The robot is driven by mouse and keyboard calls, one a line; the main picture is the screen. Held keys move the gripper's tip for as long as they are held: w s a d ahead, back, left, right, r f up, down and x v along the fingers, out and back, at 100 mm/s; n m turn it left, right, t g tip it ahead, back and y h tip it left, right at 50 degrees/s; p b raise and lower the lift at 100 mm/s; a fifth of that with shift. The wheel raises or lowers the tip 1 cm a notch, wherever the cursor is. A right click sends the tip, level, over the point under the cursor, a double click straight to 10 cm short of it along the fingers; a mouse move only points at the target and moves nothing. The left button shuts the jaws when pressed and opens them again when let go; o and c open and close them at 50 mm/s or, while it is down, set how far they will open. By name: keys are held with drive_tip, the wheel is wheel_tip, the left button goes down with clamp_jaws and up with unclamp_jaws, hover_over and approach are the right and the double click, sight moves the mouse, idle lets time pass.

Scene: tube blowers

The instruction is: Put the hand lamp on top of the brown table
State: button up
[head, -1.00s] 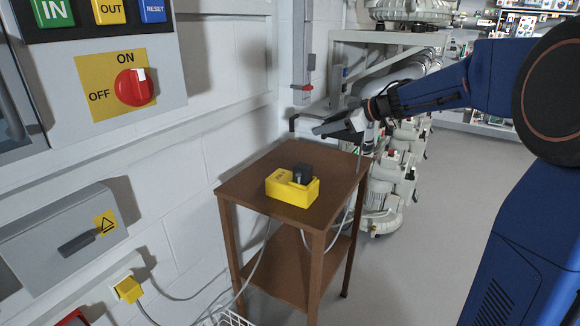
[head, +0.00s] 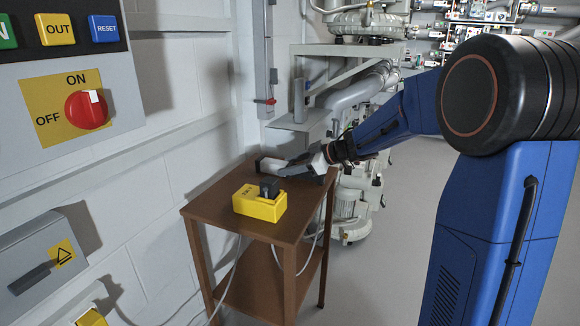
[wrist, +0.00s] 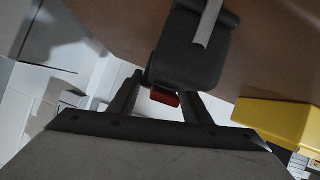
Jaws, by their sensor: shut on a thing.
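The hand lamp has a dark body with a pale strip and a small red part. In the wrist view the lamp (wrist: 190,55) is at my fingertips. In the head view the lamp (head: 270,165) shows small, over the far left corner of the brown table (head: 222,200). My gripper (head: 290,168) is shut on it, reaching in from the right, low over the tabletop; its fingers (wrist: 160,97) show in the wrist view. I cannot tell whether the lamp touches the table. The fingers hide part of it.
A yellow box (head: 258,208) with a black piece on top stands on the table in front of my gripper; it also shows in the wrist view (wrist: 275,120). A white wall and a control panel with a red knob (head: 88,109) are at left.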

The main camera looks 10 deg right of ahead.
drive_tip(key=o, duration=1.3)
drive_tip(key=shift+o, duration=0.2)
